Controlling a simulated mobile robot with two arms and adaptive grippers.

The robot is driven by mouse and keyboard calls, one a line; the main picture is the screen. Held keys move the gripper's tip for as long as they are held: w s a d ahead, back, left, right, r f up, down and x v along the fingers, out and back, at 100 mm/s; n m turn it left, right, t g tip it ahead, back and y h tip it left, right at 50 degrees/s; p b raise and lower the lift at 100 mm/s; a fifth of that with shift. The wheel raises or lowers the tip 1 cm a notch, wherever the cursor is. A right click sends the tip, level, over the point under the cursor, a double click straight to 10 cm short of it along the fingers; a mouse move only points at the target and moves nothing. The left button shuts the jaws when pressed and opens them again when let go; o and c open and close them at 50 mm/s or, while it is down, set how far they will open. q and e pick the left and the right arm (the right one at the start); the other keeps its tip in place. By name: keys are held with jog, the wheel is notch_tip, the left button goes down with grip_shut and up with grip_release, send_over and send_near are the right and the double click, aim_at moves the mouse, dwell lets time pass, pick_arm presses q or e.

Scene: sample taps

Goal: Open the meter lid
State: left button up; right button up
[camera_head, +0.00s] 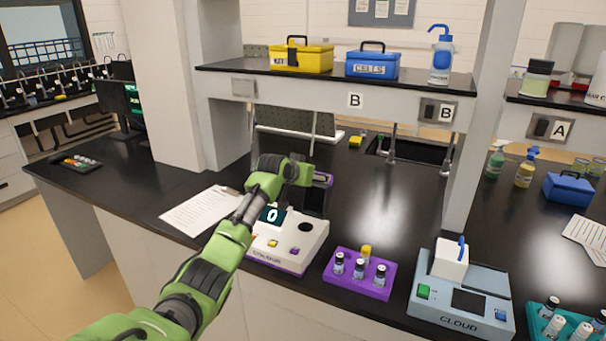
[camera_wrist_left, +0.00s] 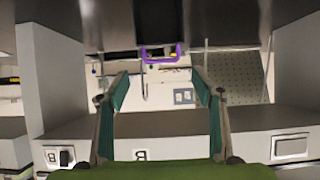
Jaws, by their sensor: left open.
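The white and purple meter (camera_head: 290,240) stands at the bench's front edge, its display reading 0. Its dark lid (camera_head: 314,201), with a purple handle (camera_head: 322,180), appears raised at the back of the meter, and the round dark well (camera_head: 306,227) is uncovered. My left gripper (camera_head: 300,174) is just left of the handle, partly covering the view. In the left wrist view the gripper (camera_wrist_left: 160,85) is open with nothing between its fingers, and the purple handle (camera_wrist_left: 160,54) shows beyond the fingertips. I cannot tell whether they touch. My right gripper is not in view.
A purple rack (camera_head: 345,285) with vials and a grey CLOUD meter (camera_head: 460,295) stand to the right. A paper sheet (camera_head: 198,211) lies left. A shelf (camera_head: 340,85) with yellow and blue boxes spans above. Bench behind the rack is clear.

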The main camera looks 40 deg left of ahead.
pick_arm(q)
jog(key=v, duration=0.8)
jog(key=shift+d, duration=0.1)
